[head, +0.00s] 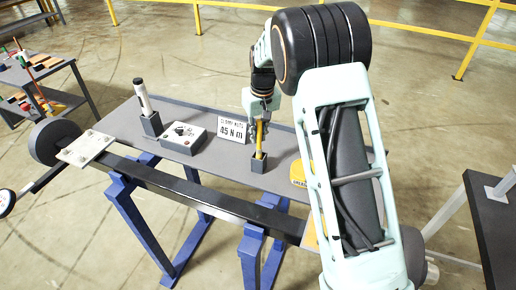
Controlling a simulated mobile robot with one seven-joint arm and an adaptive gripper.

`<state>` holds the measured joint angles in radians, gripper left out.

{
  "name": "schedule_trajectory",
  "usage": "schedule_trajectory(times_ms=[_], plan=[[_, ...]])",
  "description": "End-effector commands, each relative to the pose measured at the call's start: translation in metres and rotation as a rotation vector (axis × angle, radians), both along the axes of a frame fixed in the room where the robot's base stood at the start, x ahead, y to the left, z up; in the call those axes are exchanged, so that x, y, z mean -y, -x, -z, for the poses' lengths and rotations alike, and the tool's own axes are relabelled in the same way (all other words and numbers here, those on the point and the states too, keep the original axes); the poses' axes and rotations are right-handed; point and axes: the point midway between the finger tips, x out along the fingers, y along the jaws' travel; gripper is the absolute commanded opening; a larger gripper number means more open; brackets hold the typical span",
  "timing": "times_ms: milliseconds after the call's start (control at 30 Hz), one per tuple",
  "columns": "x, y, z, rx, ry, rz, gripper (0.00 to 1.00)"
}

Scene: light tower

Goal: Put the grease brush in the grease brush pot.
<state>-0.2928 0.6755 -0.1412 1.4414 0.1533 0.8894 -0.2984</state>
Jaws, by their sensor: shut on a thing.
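The grease brush (260,138) shows as a thin yellow handle, upright or nearly so. My gripper (261,120) is shut on its upper part. The grease brush pot (259,163), a small dark square holder, stands on the grey bench (205,172) directly below. The brush's lower end meets the pot's opening in the picture and appears to be inside it. The bristles are hidden, and I cannot tell how deep the brush sits.
A white cylinder (143,97) stands in another dark holder (151,124) at left. A grey block (184,138) and a "45 Nm" sign (233,129) stand between. A yellow object (298,172) lies right of the pot, partly behind my arm.

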Motion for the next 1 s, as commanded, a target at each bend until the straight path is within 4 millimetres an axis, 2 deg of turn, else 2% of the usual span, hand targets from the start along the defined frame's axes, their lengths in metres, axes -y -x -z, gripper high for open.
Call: schedule_trajectory(times_ms=[167,400,767,800,933,1000], plan=[[0.0,0.0,0.014,0.0,0.0,0.001,0.0],[0.0,0.0,0.044,-0.001,0.0,0.0,0.0],[0.0,-0.001,0.051,0.002,-0.001,0.0,0.0],[0.0,-0.001,0.051,0.002,-0.001,0.0,0.15],[0.0,0.0,0.05,0.002,-0.001,0.0,0.29],[0.0,-0.001,0.05,0.002,-0.001,0.0,0.31]])
